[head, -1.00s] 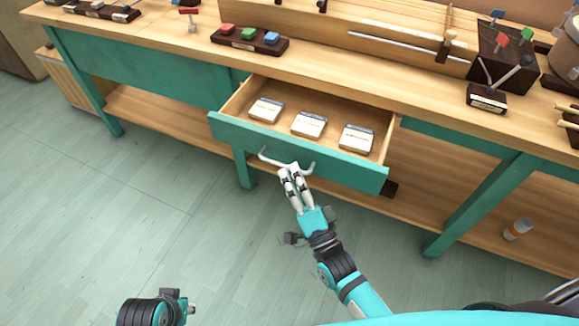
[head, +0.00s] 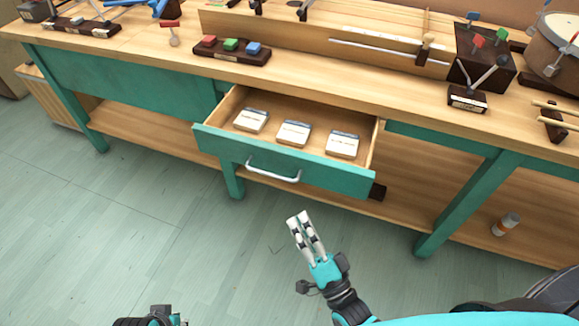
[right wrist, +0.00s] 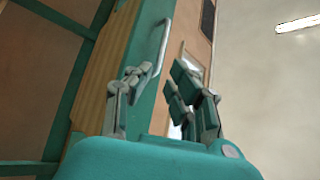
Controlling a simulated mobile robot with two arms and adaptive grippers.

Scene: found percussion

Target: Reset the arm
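My right gripper (head: 298,216) is in front of and below the open drawer, over the floor, clear of the handle and empty. In the right wrist view its fingers (right wrist: 163,70) stand apart with a gap between them. The teal-fronted drawer (head: 285,158) is pulled out of the bench, and its silver handle (head: 272,173) is free. The handle also shows beyond the fingers in the right wrist view (right wrist: 162,47). Only a dark part of my left arm (head: 155,320) shows at the bottom edge; its gripper is not visible.
The drawer holds three pale blocks (head: 293,133). The wooden bench top (head: 310,85) carries a base with red, green and blue blocks (head: 231,49), a dark box (head: 482,57) and a drum (head: 555,45). A bottle (head: 505,224) lies on the lower shelf. Open floor (head: 130,240) is at left.

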